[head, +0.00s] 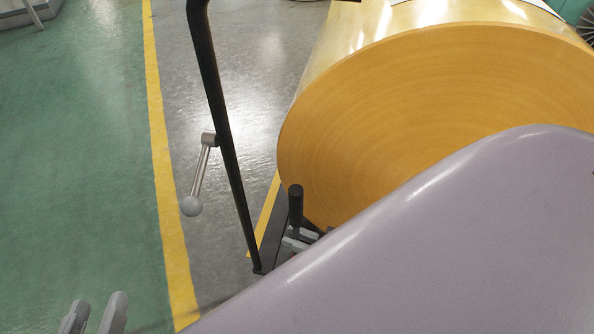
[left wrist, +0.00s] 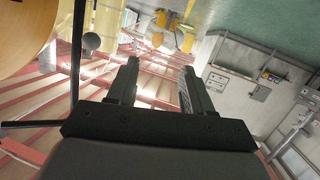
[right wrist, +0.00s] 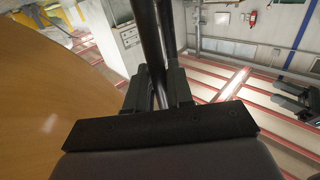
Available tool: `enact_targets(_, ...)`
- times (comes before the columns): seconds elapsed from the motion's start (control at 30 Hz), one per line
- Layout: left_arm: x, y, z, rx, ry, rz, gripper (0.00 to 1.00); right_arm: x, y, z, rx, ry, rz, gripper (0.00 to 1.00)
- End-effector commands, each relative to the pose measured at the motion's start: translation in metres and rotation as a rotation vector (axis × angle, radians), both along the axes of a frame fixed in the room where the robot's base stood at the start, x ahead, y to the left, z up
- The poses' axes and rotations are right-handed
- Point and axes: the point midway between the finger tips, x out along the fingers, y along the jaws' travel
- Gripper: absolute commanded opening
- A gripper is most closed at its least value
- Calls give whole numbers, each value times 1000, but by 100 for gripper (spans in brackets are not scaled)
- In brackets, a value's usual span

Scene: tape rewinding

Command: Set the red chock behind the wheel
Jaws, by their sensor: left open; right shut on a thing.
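I see no red chock in any view, and I cannot make out a wheel. My left gripper (head: 95,314) is open and empty, with its fingertips at the bottom left of the head view. In the left wrist view its fingers (left wrist: 158,80) stand apart with nothing between them. My right gripper (head: 300,240) is shut on a black upright handle (head: 296,204) beside the tape roll's lower edge. The right wrist view shows its fingers (right wrist: 158,85) around a black bar (right wrist: 150,35). A large lilac shape, apparently my arm, hides the lower right of the head view.
A large orange-yellow tape roll (head: 430,110) fills the upper right. A slanting black pole (head: 222,130) stands left of it, with a metal crank lever (head: 200,175) ending in a grey ball.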

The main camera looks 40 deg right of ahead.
Motion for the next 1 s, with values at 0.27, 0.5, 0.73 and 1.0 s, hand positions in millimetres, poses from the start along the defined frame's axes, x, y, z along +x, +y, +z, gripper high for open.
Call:
enact_targets(0.27,0,1,1,5,-9,2,51,0,0,-2,0,0,0,47)
enact_targets(0.5,0,1,1,4,-9,1,51,0,0,-2,0,0,0,47)
enact_targets(0.73,-1,-1,4,-11,10,-5,51,-11,-7,1,-1,4,0,47)
enact_targets(1.0,1,-8,0,-50,75,-20,51,-61,-36,1,-3,4,0,47)
